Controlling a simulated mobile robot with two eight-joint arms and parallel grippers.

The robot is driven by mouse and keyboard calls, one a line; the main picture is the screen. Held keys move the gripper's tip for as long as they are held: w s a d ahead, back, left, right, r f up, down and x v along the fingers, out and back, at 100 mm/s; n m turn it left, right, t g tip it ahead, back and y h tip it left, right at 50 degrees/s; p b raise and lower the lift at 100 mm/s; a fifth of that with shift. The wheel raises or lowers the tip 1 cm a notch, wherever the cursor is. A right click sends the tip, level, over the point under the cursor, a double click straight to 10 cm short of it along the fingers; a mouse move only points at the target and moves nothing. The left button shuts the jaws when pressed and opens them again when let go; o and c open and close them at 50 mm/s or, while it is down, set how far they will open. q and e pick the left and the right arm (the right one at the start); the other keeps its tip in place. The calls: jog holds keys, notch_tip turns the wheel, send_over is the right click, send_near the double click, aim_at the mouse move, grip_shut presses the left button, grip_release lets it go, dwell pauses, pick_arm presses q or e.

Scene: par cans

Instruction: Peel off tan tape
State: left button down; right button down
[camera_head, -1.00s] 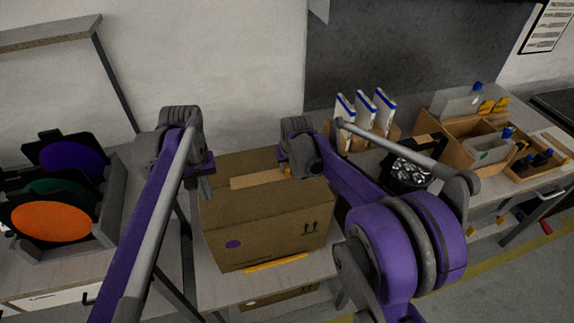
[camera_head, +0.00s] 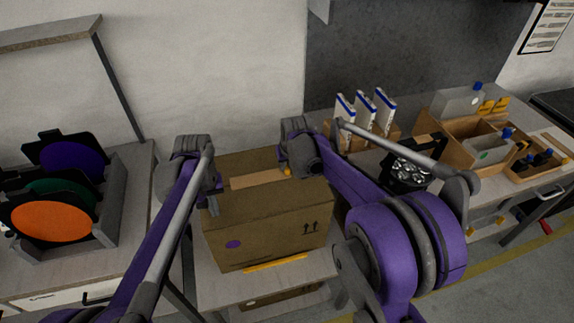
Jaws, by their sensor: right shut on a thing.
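A brown cardboard box (camera_head: 270,225) stands on a table in the middle of the head view. A strip of tan tape (camera_head: 254,180) runs along its top. My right gripper (camera_head: 288,172) is at the right end of the tape, mostly hidden behind its own wrist; it is shut on the tan tape's end, as far as I can tell. My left gripper (camera_head: 214,206) points down at the box's upper left edge. Its fingers are small and dark, and I cannot tell if they are apart.
A yellow pencil-like stick (camera_head: 276,263) lies on the table in front of the box. A rack of coloured discs (camera_head: 52,221) stands at left. White boxes (camera_head: 365,112), a black lamp can (camera_head: 407,171) and wooden trays (camera_head: 466,145) are at right.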

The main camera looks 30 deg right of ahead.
pick_arm(q)
jog(key=shift+f, duration=0.2)
dwell(0.4)
pick_arm(e)
jog(key=shift+r, duration=3.5)
pick_arm(q)
jog(key=shift+r, duration=3.5)
jog(key=shift+s, duration=0.1)
pick_arm(e)
jog(key=shift+f, duration=0.1)
